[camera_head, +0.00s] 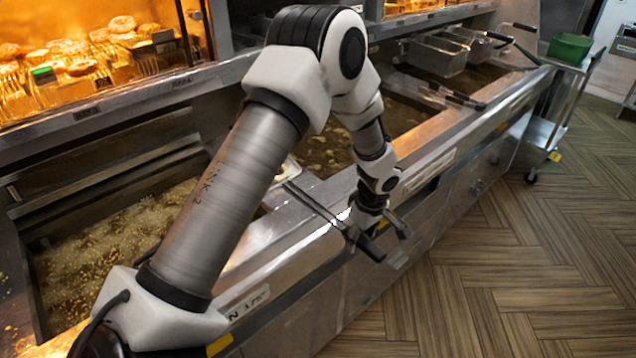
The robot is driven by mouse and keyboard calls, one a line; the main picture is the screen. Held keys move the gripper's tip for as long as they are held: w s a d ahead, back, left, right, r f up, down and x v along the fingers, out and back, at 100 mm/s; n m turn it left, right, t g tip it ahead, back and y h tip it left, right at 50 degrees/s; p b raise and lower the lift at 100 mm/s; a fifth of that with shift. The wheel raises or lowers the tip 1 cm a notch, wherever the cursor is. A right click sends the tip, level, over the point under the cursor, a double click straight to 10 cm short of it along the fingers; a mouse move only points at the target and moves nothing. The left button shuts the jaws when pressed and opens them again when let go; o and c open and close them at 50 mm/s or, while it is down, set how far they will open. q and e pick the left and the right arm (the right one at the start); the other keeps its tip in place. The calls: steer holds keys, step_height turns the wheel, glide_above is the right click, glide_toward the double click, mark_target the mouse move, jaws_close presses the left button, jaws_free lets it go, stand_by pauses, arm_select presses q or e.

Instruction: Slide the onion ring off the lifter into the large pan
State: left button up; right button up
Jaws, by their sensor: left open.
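My left arm reaches across the picture, and my left gripper (387,238) is open, pointing down at the front edge of the fryer counter. A thin metal handle (308,198) runs from the counter toward the gripper's fingers. It may belong to the lifter, and I cannot tell whether the fingers touch it. My arm hides part of the area behind it. I cannot make out the onion ring or the large pan for certain. My right gripper is not in view.
Fryer vats with bubbling oil lie at the left (90,255) and behind my arm (325,150). Wire baskets (437,55) hang at the back. Lit shelves of fried food (85,50) stand at upper left. A cart with a green bin (569,48) stands at right. The wooden floor (520,260) is clear.

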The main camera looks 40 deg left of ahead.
arm_select(q)
steer(key=shift+f, duration=0.2)
jaws_close()
step_height(320, 180, up, 12)
steer(key=p, duration=0.8)
